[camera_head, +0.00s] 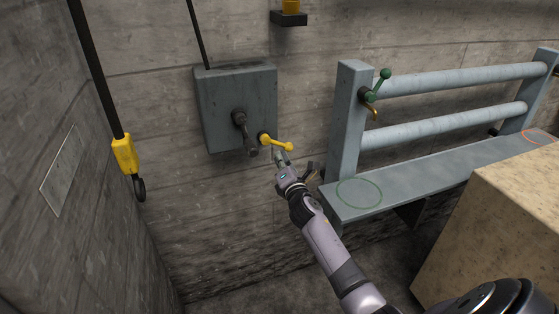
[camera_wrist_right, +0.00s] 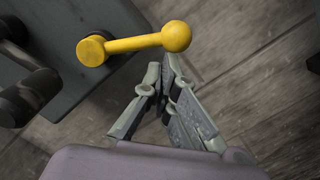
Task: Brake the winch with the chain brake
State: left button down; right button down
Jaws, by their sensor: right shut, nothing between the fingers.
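The winch is a grey box (camera_head: 220,95) on the concrete wall with a dark crank (camera_head: 243,130) on its front. A yellow lever with a ball end (camera_head: 277,142) sits at the box's lower right corner and points right; it looks like the chain brake. In the right wrist view the yellow lever (camera_wrist_right: 135,43) lies across the top, its ball to the right. My right gripper (camera_head: 281,157) is just below the ball in the head view. In the wrist view its fingers (camera_wrist_right: 165,75) are shut and empty, close to the lever; contact cannot be told. My left gripper is not in view.
A yellow hook block (camera_head: 124,155) hangs at the left. A grey rail frame (camera_head: 350,120) with a green-handled lever (camera_head: 377,86) and a ledge (camera_head: 400,190) with a green circle stands at the right. A tan block (camera_head: 500,215) is at the lower right.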

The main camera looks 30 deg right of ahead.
aim_at(290, 146)
jog(key=shift+d+r+n, duration=0.15)
jog(key=shift+n, duration=0.15)
jog(key=n, duration=0.1)
jog(key=d+r+n, duration=0.1)
jog(key=n, duration=0.1)
jog(key=d+r+n+p, duration=0.1)
jog(key=shift+s+r+n, duration=0.1)
jog(key=shift+s+n, duration=0.15)
jog(key=shift+n, duration=0.05)
jog(key=n, duration=0.1)
jog(key=r+n+p, duration=0.1)
jog(key=shift+s+d+r+n+t, duration=0.1)
jog(key=shift+d+r+n+t, duration=0.2)
jog(key=shift+n, duration=0.1)
jog(key=shift+d+r+n+y+p, duration=0.1)
jog(key=shift+r+n+y+p, duration=0.1)
jog(key=shift+r+n+p, duration=0.4)
jog(key=shift+d+r+n+y+p, duration=0.1)
jog(key=shift+n+y+p, duration=0.15)
jog(key=shift+n, duration=0.65)
jog(key=shift+f, duration=0.1)
